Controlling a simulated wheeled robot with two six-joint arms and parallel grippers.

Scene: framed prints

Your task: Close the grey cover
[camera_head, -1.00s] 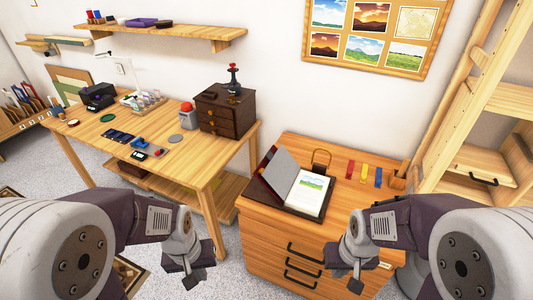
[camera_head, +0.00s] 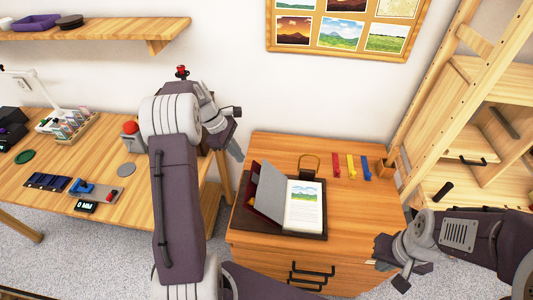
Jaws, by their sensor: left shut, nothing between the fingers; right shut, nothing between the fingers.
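The grey cover (camera_head: 270,192) stands open and tilted on the left side of a dark board on the wooden cabinet top. A white page with a landscape print (camera_head: 304,203) lies uncovered to its right. My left gripper (camera_head: 237,151) is shut and empty, raised behind and to the left of the cover, apart from it. My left arm hides part of the dark drawer box. My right gripper (camera_head: 392,277) is shut and empty, low by the cabinet's front right side, away from the cover.
The cabinet top (camera_head: 355,215) is clear right of the board. A workbench (camera_head: 110,155) with tools is on the left, a wooden shelf rack (camera_head: 480,130) on the right.

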